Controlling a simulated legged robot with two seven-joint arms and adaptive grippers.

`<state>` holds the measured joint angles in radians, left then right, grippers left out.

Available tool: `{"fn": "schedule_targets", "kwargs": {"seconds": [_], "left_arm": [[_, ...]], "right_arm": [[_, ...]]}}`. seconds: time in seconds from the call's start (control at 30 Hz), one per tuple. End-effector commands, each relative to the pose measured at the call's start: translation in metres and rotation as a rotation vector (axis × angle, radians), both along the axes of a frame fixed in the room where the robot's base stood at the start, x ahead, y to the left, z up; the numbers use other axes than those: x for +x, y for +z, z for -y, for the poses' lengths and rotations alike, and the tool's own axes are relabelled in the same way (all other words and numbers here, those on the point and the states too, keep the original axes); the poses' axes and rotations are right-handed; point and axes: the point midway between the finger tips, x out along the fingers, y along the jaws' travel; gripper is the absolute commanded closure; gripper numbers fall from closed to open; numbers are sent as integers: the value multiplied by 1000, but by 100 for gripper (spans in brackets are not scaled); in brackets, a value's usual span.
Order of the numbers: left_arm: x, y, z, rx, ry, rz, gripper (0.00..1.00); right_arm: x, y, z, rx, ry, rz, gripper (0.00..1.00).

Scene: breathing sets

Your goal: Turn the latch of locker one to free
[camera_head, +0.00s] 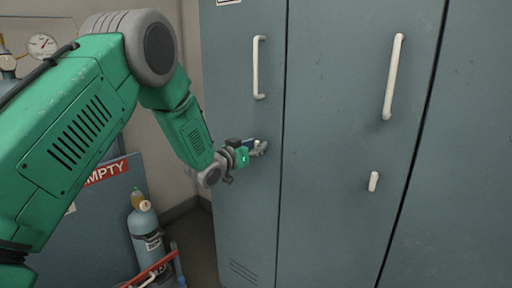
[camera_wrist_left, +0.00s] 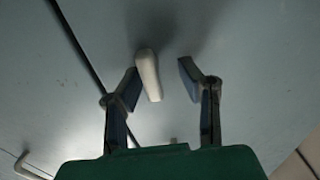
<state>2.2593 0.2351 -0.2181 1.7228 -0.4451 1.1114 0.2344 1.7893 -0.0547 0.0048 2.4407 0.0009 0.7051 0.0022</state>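The left locker door (camera_head: 240,70) is grey-blue, with a white vertical pull handle (camera_head: 259,67) and a label cut off above it. My left gripper (camera_head: 262,147) is at this door below the handle and largely covers the latch in the head view. In the left wrist view the white latch (camera_wrist_left: 148,75) shows as a short bar, slightly tilted. My gripper's two fingers (camera_wrist_left: 158,82) are apart, with the latch between them, close to or touching the left finger and clear of the right one. My right gripper is in neither view.
The neighbouring door has a white pull handle (camera_head: 394,76) and a small, nearly upright latch (camera_head: 374,181). A blue-grey gas cylinder (camera_head: 147,240) stands at lower left by a panel with an EMPTY sign (camera_head: 106,173). A gauge (camera_head: 42,45) is at upper left.

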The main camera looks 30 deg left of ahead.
Motion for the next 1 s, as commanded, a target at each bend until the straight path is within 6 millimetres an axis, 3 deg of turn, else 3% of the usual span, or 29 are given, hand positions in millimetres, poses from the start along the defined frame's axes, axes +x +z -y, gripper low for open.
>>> {"fn": "schedule_targets", "kwargs": {"seconds": [0.1,0.2,0.67,1.0], "left_arm": [[0,1,2,2,-1,0,67],[0,1,3,3,-1,0,100],[0,0,1,47,-2,4,100],[0,-1,4,282,-1,21,100]], "right_arm": [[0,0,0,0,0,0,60],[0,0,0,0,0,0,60],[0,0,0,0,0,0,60],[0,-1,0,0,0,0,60]]}}
